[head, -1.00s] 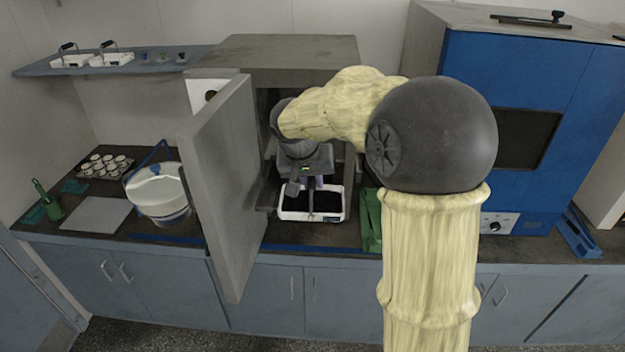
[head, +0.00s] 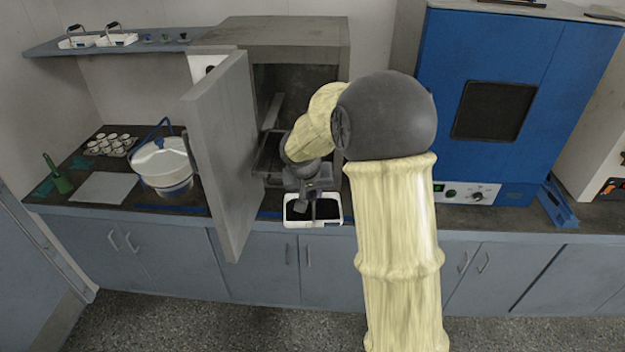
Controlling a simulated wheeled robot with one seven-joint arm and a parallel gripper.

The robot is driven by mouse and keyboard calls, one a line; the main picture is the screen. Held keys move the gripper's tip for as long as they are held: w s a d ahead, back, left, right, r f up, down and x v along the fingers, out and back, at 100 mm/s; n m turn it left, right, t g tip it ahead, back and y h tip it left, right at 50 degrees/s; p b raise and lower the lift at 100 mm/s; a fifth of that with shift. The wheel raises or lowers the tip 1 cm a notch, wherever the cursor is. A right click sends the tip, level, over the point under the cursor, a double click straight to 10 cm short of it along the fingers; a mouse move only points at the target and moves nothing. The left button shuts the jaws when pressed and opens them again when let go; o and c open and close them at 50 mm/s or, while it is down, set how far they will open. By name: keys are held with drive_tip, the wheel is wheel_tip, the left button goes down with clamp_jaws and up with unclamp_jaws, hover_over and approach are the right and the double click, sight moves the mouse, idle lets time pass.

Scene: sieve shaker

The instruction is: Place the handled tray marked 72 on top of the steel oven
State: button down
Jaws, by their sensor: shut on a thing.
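My gripper (head: 312,197) is shut on a white tray with dark contents (head: 290,222). It holds the tray in front of the oven's opening, near the counter's front edge. The number on this tray cannot be read, and the gripper hides its handle. The steel oven (head: 270,32) is a grey box on the counter with its door (head: 228,150) swung open to the left. Its flat top is bare. My arm hides part of the oven's right side and interior.
A blue cabinet (head: 510,70) stands right of the oven. A white lidded pot (head: 163,165) stands left of the open door. A wall shelf (head: 45,50) holds two more handled white trays (head: 120,38). The floor in front is clear.

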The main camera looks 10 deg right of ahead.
sight(310, 215)
drive_tip(key=shift+n+y, duration=0.3)
drive_tip(key=shift+n, duration=0.4)
drive_tip(key=f, duration=0.9)
drive_tip(key=shift+a+f, duration=0.15)
drive_tip(key=shift+a, duration=0.1)
